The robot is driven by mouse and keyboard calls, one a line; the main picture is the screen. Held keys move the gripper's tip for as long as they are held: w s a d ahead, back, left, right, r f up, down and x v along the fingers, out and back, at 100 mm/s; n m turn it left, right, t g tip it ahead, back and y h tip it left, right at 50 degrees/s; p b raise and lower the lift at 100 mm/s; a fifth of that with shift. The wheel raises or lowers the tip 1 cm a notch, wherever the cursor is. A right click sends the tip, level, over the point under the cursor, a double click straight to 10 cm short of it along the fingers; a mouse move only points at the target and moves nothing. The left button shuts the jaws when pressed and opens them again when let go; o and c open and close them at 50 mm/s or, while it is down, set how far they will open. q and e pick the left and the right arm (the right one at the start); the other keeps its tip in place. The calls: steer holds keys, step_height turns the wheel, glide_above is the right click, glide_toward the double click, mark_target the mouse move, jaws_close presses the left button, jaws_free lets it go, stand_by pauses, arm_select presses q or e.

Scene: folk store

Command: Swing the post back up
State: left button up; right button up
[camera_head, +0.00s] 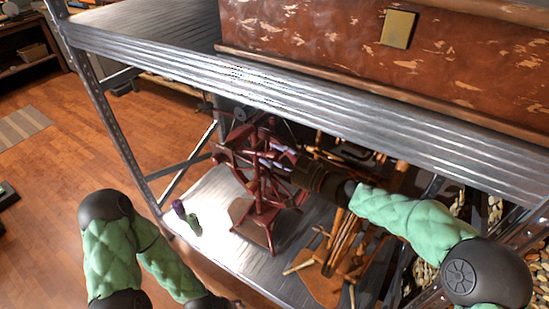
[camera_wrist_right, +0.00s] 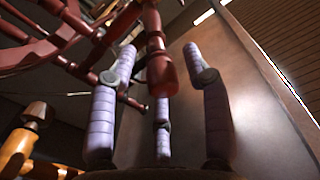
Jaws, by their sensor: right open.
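A dark red wooden frame with posts and spoked arms (camera_head: 258,205), which looks like a spinning or winding device, stands on the lower metal shelf. In the right wrist view, a dark red turned post (camera_wrist_right: 161,72) hangs down with its rounded end between my fingers. Whether this is the post of the task I cannot tell. My right gripper (camera_head: 272,153) reaches in from the right, at the upper part of the frame. Its lavender padded fingers (camera_wrist_right: 165,65) are spread around the post end, with visible gaps. My left arm shows at lower left, but its gripper is out of view.
The upper metal shelf (camera_head: 270,85) hangs close above the right gripper and bears a worn reddish chest (camera_head: 330,35). A purple item (camera_head: 178,207) and a green item (camera_head: 193,220) stand left of the frame. Wooden stool-like pieces (camera_head: 335,262) crowd the right.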

steer(key=shift+f, duration=0.1)
jaws_close()
steer(key=shift+a+r+g+p, duration=0.2)
steer(key=shift+r+g+p, duration=0.1)
steer(key=shift+r+p, duration=0.25)
steer(key=shift+w+a+r+h, duration=0.1)
steer(key=shift+r+h, duration=0.3)
steer(key=shift+h, duration=0.1)
